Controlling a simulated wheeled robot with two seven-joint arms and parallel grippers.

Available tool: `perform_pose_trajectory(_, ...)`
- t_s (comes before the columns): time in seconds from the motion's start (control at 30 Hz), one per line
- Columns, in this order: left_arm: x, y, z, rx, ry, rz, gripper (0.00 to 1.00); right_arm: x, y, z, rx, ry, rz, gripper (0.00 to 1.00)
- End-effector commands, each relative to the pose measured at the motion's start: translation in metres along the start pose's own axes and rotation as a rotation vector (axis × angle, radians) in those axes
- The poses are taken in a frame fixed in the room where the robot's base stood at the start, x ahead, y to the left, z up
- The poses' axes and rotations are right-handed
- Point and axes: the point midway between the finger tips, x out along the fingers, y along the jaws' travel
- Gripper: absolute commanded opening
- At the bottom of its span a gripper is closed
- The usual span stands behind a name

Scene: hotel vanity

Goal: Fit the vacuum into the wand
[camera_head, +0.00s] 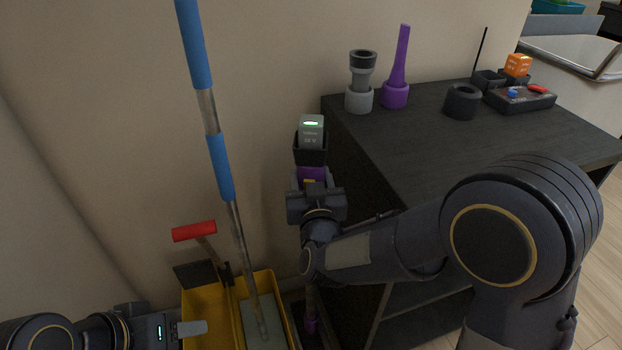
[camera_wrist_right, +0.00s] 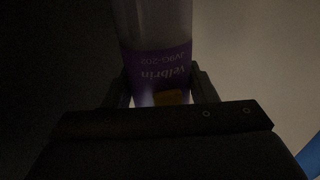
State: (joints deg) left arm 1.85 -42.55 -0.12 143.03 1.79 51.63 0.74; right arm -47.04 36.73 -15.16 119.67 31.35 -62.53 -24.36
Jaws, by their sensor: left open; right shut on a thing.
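The vacuum (camera_head: 313,173) is a purple-bodied handheld unit. What appears to be the wand (camera_head: 310,310) shows as a thin shaft with a purple lower part, below my right gripper. My arm hides its upper end; I cannot tell if they touch. My left gripper (camera_head: 190,329) is open at the lower left.
A yellow bucket (camera_head: 190,310) holds a blue-handled mop (camera_head: 220,165); a red-handled tool (camera_head: 194,231) is beside it.

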Motion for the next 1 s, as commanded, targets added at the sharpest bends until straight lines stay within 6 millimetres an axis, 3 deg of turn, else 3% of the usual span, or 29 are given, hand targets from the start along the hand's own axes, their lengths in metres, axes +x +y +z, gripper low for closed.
perform_pose_trajectory(0.03,0.0019,-0.0009,0.0009,0.0,0.0,0.0,0.53,-0.0011,0.0007,0.0084,-0.004,-0.018,0.0,0.15)
perform_pose_trajectory(0.43,0.0034,-0.0016,0.0017,0.0,0.0,0.0,0.53,-0.0014,0.0015,0.0123,-0.005,-0.024,0.002,0.15)
perform_pose_trajectory(0.47,0.0034,-0.0016,0.0017,0.0,0.0,0.0,0.53,-0.0014,0.0016,0.0124,-0.005,-0.024,0.002,0.54)
perform_pose_trajectory(0.63,0.0033,-0.0015,0.0017,0.0,0.0,0.0,0.53,-0.0011,0.0013,0.0103,-0.004,-0.019,0.001,0.76)
perform_pose_trajectory(1.0,0.0018,-0.0008,0.0009,0.0,0.0,0.0,0.53,-0.0082,0.0,0.0081,-0.004,-0.017,-0.002,0.77)
